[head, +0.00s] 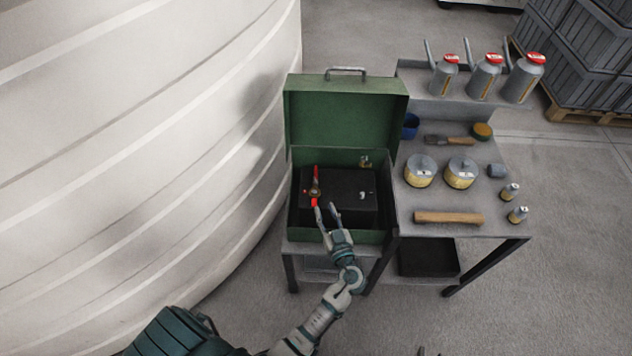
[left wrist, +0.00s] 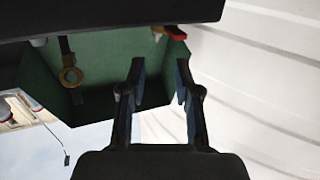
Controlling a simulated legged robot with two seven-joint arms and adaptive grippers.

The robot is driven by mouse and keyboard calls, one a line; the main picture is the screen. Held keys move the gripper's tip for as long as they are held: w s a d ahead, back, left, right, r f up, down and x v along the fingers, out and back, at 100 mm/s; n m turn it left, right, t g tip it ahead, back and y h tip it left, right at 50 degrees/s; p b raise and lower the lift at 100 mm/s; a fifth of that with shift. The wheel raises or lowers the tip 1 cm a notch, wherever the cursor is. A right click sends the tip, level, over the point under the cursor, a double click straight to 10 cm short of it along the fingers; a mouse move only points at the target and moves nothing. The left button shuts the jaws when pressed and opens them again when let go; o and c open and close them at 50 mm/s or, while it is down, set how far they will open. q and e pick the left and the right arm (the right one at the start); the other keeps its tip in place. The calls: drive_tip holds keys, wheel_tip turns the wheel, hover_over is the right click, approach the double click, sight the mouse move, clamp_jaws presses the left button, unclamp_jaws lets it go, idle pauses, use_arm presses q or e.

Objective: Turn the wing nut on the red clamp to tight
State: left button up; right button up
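The red clamp (head: 315,178) sits on the left part of a black battery-like block (head: 345,212) inside an open green metal box (head: 297,238). A small brownish piece, perhaps the wing nut (head: 315,190), shows on the clamp; its shape is too small to tell. My left gripper (head: 327,210) is over the front of the block, just in front of the clamp, its fingers apart and empty. In the left wrist view its open fingers (left wrist: 160,82) show, with the red clamp (left wrist: 172,32) beyond them at the top. Two small dark tips, apparently my right gripper (head: 429,352), show apart at the bottom edge.
The raised lid (head: 345,115) stands behind the block. A second terminal (head: 365,162) is at the block's back right. The grey bench (head: 440,225) at right holds tins, a brush, a wooden handle (head: 448,217) and oil cans. A large white tank (head: 150,150) stands close at left.

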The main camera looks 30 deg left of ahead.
sight(317, 185)
use_arm(q)
drive_tip(key=w+a, duration=0.2)
drive_tip(key=w+r, duration=0.1)
drive_tip(key=w, duration=0.1)
drive_tip(key=shift+w+a, duration=0.1)
drive_tip(key=shift+a, duration=0.3)
drive_tip(key=w+a, duration=0.1)
drive_tip(key=a, duration=0.1)
drive_tip(key=w+a, duration=0.1)
drive_tip(key=a, duration=0.1)
drive_tip(key=a+f, duration=0.1)
drive_tip(key=a, duration=0.1)
drive_tip(key=shift+w, duration=0.4)
drive_tip(key=shift+a, duration=0.2)
drive_tip(key=shift+d+r, duration=0.15)
drive_tip(key=shift+w+d, duration=0.15)
drive_tip(key=shift+d, duration=0.45)
drive_tip(key=shift+d+r, duration=0.1)
drive_tip(key=shift+d, duration=0.05)
drive_tip(key=c, duration=0.4)
clamp_jaws()
drive_tip(key=shift+a, duration=0.5)
use_arm(e)
drive_tip(key=shift+s+d+f+g, duration=0.35)
drive_tip(key=shift+s+d, duration=0.1)
drive_tip(key=shift+d, duration=0.1)
